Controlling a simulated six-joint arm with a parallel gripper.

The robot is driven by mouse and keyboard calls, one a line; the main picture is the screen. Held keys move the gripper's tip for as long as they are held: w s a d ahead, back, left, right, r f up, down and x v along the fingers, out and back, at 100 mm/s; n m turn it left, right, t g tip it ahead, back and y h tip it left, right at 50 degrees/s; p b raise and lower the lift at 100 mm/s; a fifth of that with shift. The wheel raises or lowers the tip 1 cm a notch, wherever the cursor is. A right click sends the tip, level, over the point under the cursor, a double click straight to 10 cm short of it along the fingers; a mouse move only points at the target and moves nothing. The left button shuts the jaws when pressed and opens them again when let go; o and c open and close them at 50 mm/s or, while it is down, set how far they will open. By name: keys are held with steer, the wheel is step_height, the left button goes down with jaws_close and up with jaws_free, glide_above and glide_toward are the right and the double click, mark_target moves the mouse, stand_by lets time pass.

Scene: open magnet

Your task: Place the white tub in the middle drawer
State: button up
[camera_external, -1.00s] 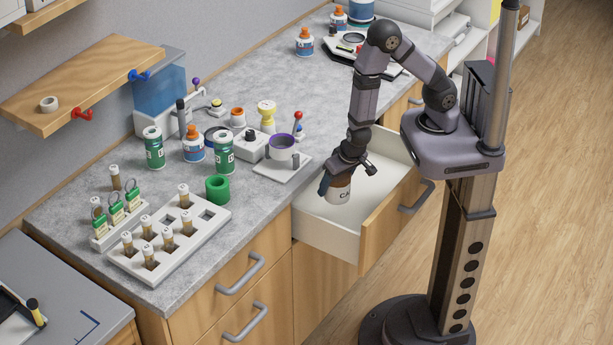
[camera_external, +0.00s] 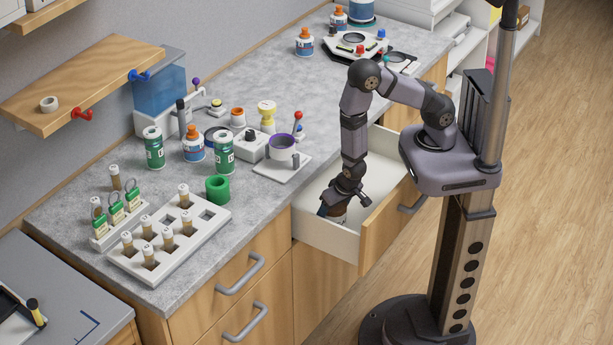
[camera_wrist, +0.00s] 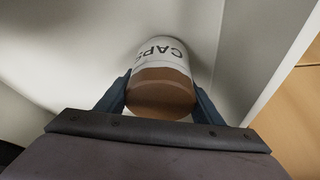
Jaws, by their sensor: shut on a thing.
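Only a small part of the tub shows there, the rest hidden by the gripper and the drawer's front wall. I cannot tell whether the tub touches the drawer floor.
The drawer's wooden front (camera_external: 385,228) and pale side walls stand close around my gripper. The drawer's far end is clear.

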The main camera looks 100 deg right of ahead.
steer(key=d, duration=0.1)
steer(key=w+d, duration=0.1)
steer(key=shift+w+d+f+p, duration=0.15)
steer(key=shift+d+f+p, duration=0.05)
steer(key=shift+d+p, duration=0.15)
steer(key=shift+a+f, duration=0.1)
steer(key=shift+f, duration=0.3)
steer(key=shift+f, duration=0.1)
steer(key=o, duration=1.2)
steer(key=p+v, duration=0.4)
steer(key=v, duration=0.8)
